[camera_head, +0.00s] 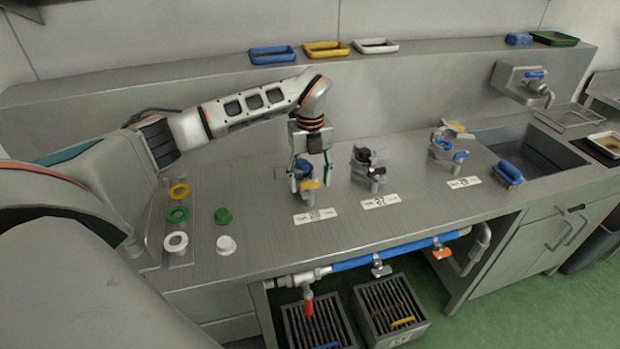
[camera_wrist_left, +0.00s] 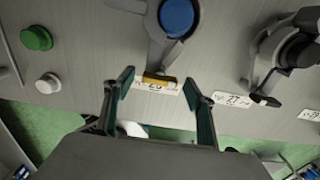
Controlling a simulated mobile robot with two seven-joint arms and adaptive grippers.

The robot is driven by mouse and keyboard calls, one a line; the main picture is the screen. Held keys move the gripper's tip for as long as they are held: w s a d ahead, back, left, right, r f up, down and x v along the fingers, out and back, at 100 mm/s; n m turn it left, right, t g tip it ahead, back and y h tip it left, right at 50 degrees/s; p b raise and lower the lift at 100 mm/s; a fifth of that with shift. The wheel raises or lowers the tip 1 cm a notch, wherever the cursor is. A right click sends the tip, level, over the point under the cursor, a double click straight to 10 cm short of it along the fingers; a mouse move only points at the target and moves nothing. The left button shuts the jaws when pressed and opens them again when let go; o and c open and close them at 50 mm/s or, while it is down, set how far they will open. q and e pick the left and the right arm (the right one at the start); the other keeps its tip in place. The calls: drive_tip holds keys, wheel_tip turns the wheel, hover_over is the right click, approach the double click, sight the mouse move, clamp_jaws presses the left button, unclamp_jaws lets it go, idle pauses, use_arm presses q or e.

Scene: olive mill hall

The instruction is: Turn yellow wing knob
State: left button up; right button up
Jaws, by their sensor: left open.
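A yellow wing knob (camera_head: 311,184) sits on the front of the leftmost bench valve, which has a blue cap (camera_wrist_left: 177,17). In the left wrist view the yellow knob (camera_wrist_left: 159,80) shows edge-on above a white label (camera_wrist_left: 158,89). My left gripper (camera_head: 309,178) is open and points down over this valve. In the left wrist view its two dark green fingers (camera_wrist_left: 158,84) stand on either side of the knob, with gaps visible. My right gripper is not in view.
A black-capped valve (camera_head: 369,162) stands right of my left gripper. Green (camera_head: 222,215) and white (camera_head: 226,244) round knobs stand on the bench to the left. A sink (camera_head: 530,150) is at the right. Blue, yellow and white trays line the back ledge (camera_head: 190,80).

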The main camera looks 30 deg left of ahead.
use_arm(q)
drive_tip(key=c, duration=1.1)
drive_tip(key=shift+c, duration=0.2)
